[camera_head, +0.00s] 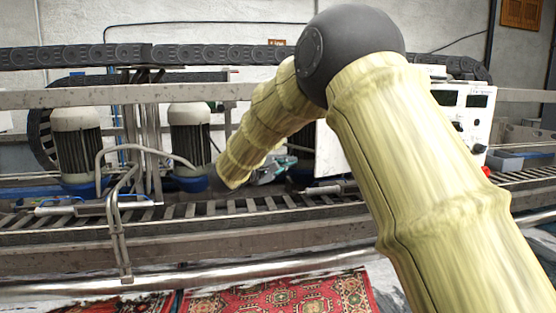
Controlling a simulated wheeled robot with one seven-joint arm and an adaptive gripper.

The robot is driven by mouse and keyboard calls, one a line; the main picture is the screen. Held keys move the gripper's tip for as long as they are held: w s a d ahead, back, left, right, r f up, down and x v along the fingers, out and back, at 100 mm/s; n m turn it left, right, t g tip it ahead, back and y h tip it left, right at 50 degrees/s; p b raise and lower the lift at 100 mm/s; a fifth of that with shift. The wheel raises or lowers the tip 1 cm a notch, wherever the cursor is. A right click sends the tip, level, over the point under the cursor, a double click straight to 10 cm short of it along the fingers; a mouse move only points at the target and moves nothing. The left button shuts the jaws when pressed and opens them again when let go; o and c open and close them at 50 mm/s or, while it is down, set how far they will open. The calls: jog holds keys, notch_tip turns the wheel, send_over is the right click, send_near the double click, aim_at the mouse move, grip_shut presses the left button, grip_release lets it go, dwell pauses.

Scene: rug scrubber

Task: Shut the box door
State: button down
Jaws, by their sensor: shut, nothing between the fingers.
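My gripper (276,172), grey and teal, is shut and empty, just left of the panel's lower left edge. It looks small and partly hidden by my forearm, so I cannot tell whether it touches the panel.
Two motors (76,140) and a bent metal pipe stand at the left. A slatted conveyor (240,205) runs below, with a red patterned rug (280,296) at the front. A grey bin (507,160) is at the right.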

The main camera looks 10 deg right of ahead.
aim_at(330, 159)
jog(key=d+p, duration=0.1)
jog(key=d, duration=0.1)
jog(key=d+p, duration=0.1)
jog(key=p, duration=0.1)
jog(key=d+p, duration=0.1)
jog(key=d, duration=0.1)
jog(key=shift+s+d+f, duration=0.15)
jog(key=shift+s+d, duration=0.2)
dwell(0.6)
